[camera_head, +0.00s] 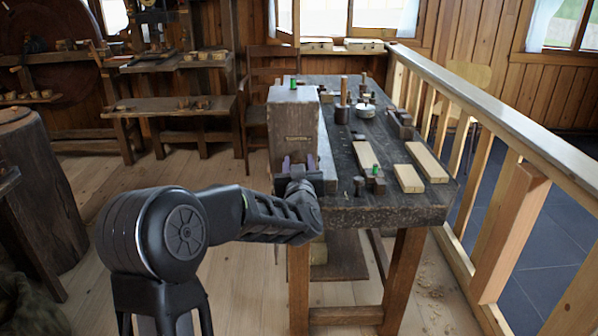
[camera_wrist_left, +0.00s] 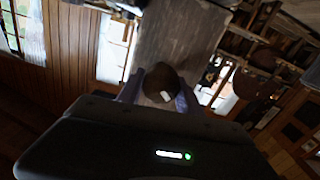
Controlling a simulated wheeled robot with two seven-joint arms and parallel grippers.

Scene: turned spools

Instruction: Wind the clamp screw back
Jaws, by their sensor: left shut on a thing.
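My left gripper (camera_head: 298,164) is at the front face of a tall grey wooden block (camera_head: 292,125) on the near left end of the workbench. Its two purplish fingers are shut on a dark brown round knob (camera_wrist_left: 160,78), which I take for the head of the clamp screw. The knob has a white mark on its face and sits between the fingers in the left wrist view. The grey block (camera_wrist_left: 185,35) rises behind it there. In the head view the knob is hidden by the gripper. My right gripper is not in view.
The dark workbench (camera_head: 390,210) bears pale wooden strips (camera_head: 427,162), a white bowl (camera_head: 366,111) and several small turned pieces. A wooden railing (camera_head: 490,105) runs along its right. A chair (camera_head: 265,85) and low shelves stand behind on the left. Floor at front left is open.

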